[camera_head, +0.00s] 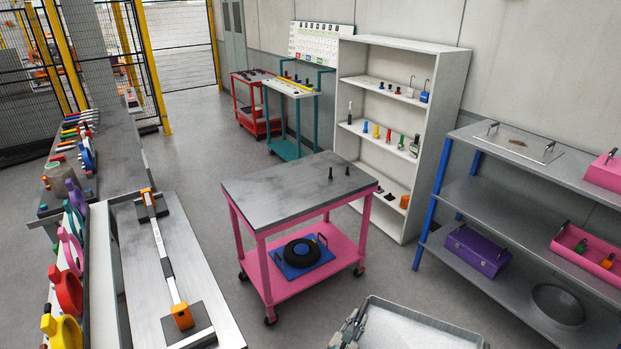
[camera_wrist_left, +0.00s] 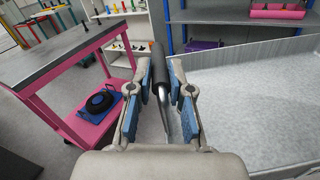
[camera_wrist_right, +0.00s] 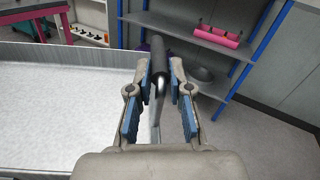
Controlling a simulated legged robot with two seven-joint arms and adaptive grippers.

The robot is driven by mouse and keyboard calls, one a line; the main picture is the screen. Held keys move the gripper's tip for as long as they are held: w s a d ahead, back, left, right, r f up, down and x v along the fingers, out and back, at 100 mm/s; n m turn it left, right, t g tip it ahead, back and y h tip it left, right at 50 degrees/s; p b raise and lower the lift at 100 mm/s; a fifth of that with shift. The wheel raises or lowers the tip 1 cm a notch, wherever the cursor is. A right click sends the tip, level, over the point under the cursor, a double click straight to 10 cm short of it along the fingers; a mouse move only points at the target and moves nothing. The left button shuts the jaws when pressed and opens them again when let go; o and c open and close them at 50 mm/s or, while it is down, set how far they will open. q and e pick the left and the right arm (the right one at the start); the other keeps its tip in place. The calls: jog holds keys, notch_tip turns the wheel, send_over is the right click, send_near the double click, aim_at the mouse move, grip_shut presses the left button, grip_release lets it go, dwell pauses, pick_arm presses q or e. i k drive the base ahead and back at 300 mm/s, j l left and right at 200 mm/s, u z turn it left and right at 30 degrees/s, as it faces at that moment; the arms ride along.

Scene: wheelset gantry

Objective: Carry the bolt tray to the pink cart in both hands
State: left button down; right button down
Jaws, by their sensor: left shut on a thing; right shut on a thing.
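The bolt tray (camera_head: 410,328) is a pale grey metal tray at the bottom of the head view; its visible floor looks bare. My left gripper (camera_head: 350,330) is shut on the tray's left handle, a dark grip on a bent metal bar (camera_wrist_left: 160,75). My right gripper (camera_wrist_right: 160,85) is shut on the other handle (camera_wrist_right: 158,60) in the right wrist view; it is outside the head view. The pink cart (camera_head: 262,255) stands ahead and left of the tray, apart from it. Its grey top (camera_head: 285,195) carries two small dark bolts near the right corner.
A blue tray with a black ring (camera_head: 302,252) lies on the cart's lower shelf. A grey rack with blue posts (camera_head: 520,205) stands at right, a white shelf (camera_head: 395,140) behind the cart. A long bench (camera_head: 205,270) is at left. Open floor lies around the cart.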

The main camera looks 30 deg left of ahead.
aim_at(274, 193)
jog(key=i+l, duration=0.1)
jog(key=i, duration=1.2)
jog(key=i+u, duration=0.25)
jog(key=u, duration=0.15)
jog(key=i+u, duration=0.4)
jog(key=i+l+u, duration=0.15)
jog(key=u, duration=0.25)
jog(key=i+j+u, duration=0.2)
jog(key=i+u, duration=0.2)
jog(key=i, duration=0.15)
jog(key=i+u, duration=0.4)
jog(key=i, duration=0.4)
